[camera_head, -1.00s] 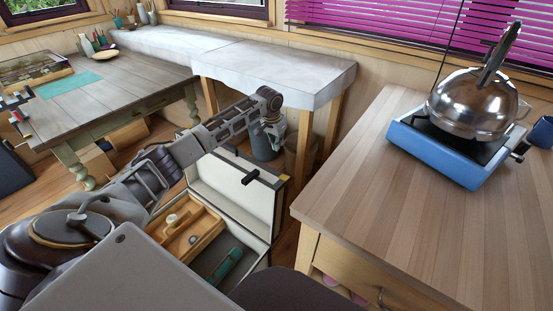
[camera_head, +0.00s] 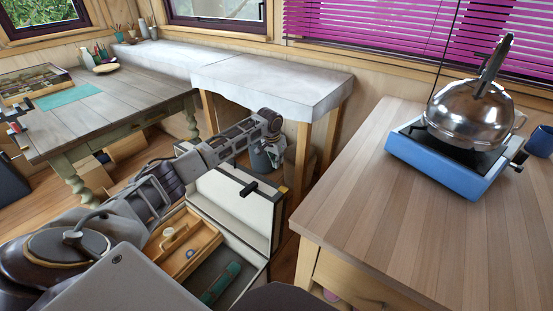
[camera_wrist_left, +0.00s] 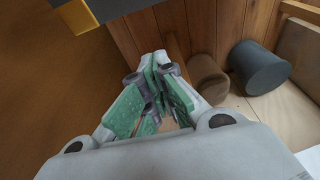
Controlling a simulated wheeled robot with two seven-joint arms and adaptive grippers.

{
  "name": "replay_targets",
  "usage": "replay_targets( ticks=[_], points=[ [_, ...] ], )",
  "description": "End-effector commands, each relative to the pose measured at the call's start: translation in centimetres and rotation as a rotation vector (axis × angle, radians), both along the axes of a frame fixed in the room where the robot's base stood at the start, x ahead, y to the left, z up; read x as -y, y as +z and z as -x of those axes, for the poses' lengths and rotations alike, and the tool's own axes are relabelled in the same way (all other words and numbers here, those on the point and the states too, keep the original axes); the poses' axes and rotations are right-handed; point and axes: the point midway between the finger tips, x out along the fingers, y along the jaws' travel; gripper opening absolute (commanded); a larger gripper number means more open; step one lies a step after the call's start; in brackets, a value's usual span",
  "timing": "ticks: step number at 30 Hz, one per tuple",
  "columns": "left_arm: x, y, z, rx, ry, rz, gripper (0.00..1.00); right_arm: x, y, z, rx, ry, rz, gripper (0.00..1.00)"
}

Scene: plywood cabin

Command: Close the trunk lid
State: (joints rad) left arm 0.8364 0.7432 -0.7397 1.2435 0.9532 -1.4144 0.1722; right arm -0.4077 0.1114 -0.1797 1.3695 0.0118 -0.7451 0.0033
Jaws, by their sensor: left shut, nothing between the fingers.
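The trunk (camera_head: 234,256) stands on the floor with its lid (camera_head: 236,211) raised, showing a pale lining and a dark latch. Inside are a wooden tray (camera_head: 186,246) and a teal item (camera_head: 221,283). My left arm hides part of the trunk. My left gripper (camera_head: 274,156) is shut and empty, beyond the lid's upper edge; I cannot tell whether it touches the lid. Its green-padded fingers (camera_wrist_left: 155,75) meet in the left wrist view, with a gold-coloured corner (camera_wrist_left: 76,16) at upper left. My right gripper is not in view.
A wooden counter (camera_head: 365,195) with a blue stove (camera_head: 440,165) and metal kettle (camera_head: 470,110) stands close right of the trunk. A pale bench (camera_head: 275,75) and a green-legged table (camera_head: 95,115) stand behind. Bins (camera_wrist_left: 258,68) lie beyond the gripper.

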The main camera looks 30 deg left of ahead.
Motion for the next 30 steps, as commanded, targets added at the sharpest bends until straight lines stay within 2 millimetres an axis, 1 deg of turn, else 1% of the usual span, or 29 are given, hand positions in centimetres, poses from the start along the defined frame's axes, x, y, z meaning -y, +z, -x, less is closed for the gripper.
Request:
replay_targets(
  ticks=[1,9,18,20,22,30],
  points=[
    [0.0,-0.8,-0.1,-0.001,0.001,0.0,0.0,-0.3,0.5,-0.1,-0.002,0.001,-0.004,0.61],
    [0.1,-3.6,-0.8,0.0,0.0,0.0,0.0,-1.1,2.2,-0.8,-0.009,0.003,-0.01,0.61],
    [0.1,-5.6,-1.3,0.0,0.0,0.0,0.0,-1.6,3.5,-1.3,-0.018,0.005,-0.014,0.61],
    [0.1,-5.9,-1.4,0.0,0.001,0.0,0.0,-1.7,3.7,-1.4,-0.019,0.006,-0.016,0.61],
    [0.0,-5.8,-1.1,0.001,0.0,-0.001,0.0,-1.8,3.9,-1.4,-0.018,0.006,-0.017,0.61],
    [-0.1,-5.7,0.0,0.001,0.0,-0.002,0.0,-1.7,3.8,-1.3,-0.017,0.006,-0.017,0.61]
  ],
)
